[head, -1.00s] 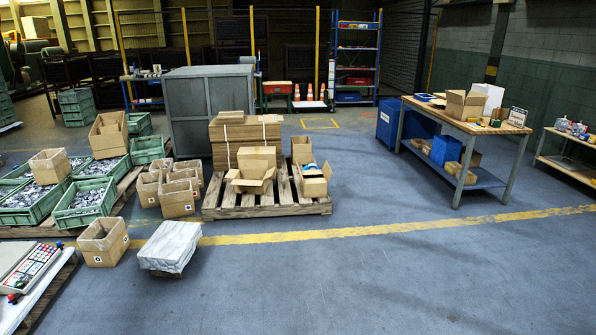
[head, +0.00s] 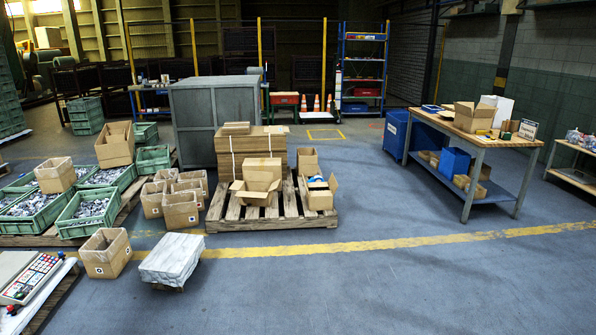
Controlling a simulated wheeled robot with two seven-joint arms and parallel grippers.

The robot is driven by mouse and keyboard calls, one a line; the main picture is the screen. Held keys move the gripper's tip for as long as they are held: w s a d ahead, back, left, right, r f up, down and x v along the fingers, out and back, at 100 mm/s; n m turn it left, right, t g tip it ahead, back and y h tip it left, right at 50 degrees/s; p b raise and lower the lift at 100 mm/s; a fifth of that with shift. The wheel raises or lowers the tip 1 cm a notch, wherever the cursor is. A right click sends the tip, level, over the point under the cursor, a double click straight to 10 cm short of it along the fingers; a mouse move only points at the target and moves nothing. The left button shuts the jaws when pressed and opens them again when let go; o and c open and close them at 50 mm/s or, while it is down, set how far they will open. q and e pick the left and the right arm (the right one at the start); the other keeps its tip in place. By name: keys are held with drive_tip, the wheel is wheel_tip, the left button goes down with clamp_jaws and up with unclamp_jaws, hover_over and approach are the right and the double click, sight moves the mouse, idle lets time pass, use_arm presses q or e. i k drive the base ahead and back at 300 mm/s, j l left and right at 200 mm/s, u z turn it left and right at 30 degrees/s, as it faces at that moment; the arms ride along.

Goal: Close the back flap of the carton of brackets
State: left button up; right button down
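Neither of my grippers is in view. An open carton (head: 256,194) stands on the wooden pallet (head: 225,222) in the middle. Its tall back flap (head: 263,168) stands upright and its lower flaps spread outward. A second open carton (head: 320,199) stands at the pallet's right end, with something white and blue at its opening. A third open carton (head: 472,120) is on the workbench at the right. I cannot see brackets inside any of these cartons, so I cannot tell which one is the carton of brackets.
Flat cardboard stacks (head: 232,148) stand behind the open carton. Several small boxes (head: 180,212) and green bins of metal parts (head: 64,224) are at the left. A wrapped bundle (head: 172,257) lies in front. The workbench (head: 432,121) is at the right. Clear floor lies between.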

sight(325, 202)
drive_tip(key=i, duration=4.7)
drive_tip(key=i+u, duration=0.15)
drive_tip(key=i, duration=0.3)
drive_tip(key=i+l+u, duration=0.2)
drive_tip(key=i, duration=0.25)
drive_tip(key=i+l+u, duration=0.15)
drive_tip(key=i, duration=0.3)
